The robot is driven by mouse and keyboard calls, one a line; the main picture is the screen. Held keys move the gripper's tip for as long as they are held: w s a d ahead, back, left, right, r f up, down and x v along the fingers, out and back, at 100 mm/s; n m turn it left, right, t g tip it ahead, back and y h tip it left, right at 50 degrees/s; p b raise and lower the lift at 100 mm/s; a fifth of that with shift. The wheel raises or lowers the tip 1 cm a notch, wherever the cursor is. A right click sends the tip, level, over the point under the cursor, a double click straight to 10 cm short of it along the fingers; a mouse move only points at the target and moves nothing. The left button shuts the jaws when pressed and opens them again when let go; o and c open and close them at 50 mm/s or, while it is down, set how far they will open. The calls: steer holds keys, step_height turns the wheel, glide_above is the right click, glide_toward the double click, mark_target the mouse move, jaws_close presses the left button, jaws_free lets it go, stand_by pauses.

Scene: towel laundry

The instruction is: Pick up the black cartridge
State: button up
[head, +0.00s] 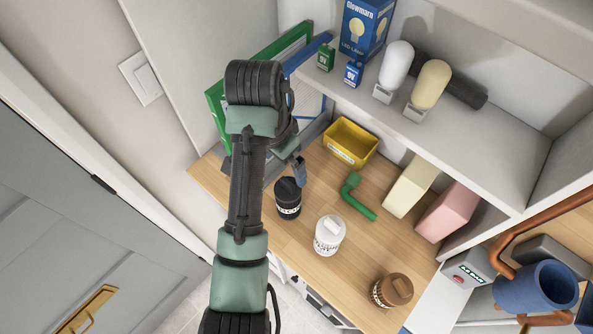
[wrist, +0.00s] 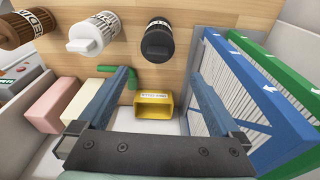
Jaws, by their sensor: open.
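The black cartridge (head: 288,199) stands on the wooden counter in the head view, dark with a white lettered band. In the wrist view the black cartridge (wrist: 157,42) is beyond the fingertips, roughly in line with the gap between them. My gripper (head: 297,172) is just above and beside the cartridge in the head view. In the wrist view my gripper (wrist: 157,76) has its two blue-grey fingers wide apart, with nothing held between them. I cannot tell the exact distance from the fingertips to the cartridge.
A white cartridge (head: 329,235) and a brown one (head: 392,290) stand to the right on the counter (head: 345,285). A yellow bin (head: 350,143) and a green elbow pipe (head: 356,197) lie behind. Blue and green framed filters (wrist: 235,90) stand close beside my gripper. A shelf (head: 460,145) overhangs the back.

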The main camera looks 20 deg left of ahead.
mark_target(286, 183)
steer(key=f+b, duration=0.1)
steer(key=s+f+b, duration=0.1)
steer(key=f+b, duration=0.1)
steer(key=shift+s+d+f, duration=0.1)
steer(key=shift+d, duration=0.05)
steer(key=f, duration=0.1)
steer(key=w+f, duration=0.1)
steer(key=f, duration=0.1)
steer(key=shift+w+f, duration=0.1)
steer(key=shift+f, duration=0.15)
steer(key=shift+d+f+p, duration=0.1)
steer(key=shift+f+p, duration=0.2)
steer(key=shift+p, duration=0.15)
steer(key=f, duration=0.2)
steer(key=f+p, duration=0.1)
steer(key=f, duration=0.2)
steer(key=shift+w+d, duration=0.15)
steer(key=shift+w, duration=0.05)
steer(key=shift+r, duration=0.1)
steer(key=c, duration=1.4)
